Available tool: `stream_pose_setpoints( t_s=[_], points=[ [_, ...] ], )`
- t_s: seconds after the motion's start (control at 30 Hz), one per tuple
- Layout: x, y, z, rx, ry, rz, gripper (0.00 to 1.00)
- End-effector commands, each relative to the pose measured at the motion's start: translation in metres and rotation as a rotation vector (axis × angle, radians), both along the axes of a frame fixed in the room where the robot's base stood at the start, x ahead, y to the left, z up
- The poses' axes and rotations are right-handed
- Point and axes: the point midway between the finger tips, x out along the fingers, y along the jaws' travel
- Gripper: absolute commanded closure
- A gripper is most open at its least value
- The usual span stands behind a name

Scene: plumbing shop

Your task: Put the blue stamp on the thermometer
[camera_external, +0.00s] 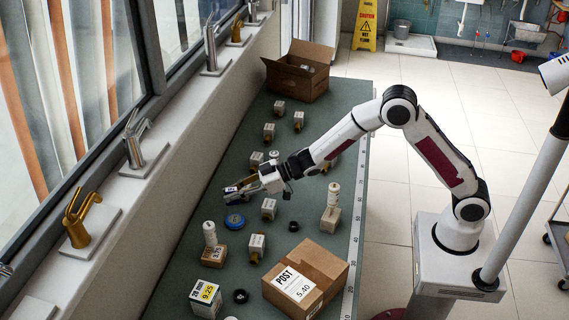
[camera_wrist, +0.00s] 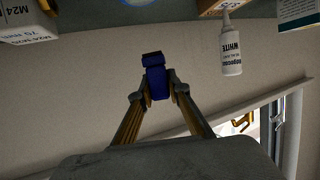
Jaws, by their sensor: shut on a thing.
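My gripper (camera_external: 243,188) is shut on the blue stamp (camera_wrist: 156,80), which sits between the fingertips in the wrist view. In the outside view the gripper is above the left part of the green table, and the stamp shows only as a small dark blue patch. A round blue thing (camera_external: 234,222) lies flat on the table just below the gripper in the picture, apart from it. I cannot tell whether it is the thermometer. I make out no other clear thermometer.
Near the gripper stand a white bottle on a box (camera_external: 210,235), a labelled block (camera_external: 269,208) and another bottle (camera_external: 333,195). A POST carton (camera_external: 318,262) and a small labelled box (camera_external: 206,290) are at the front. An open carton (camera_external: 291,82) is at the far end.

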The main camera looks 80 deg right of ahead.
Motion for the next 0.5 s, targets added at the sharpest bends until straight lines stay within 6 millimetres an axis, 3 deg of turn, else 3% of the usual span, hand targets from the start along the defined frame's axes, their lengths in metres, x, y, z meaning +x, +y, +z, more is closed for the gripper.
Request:
stream_pose_setpoints(
  t_s=[0.2,0.5],
  points=[
    [0.0,0.0,-0.029,0.001,0.001,0.001,1.0],
    [0.0,0.0,-0.036,0.0,0.0,0.0,1.0]
  ],
)
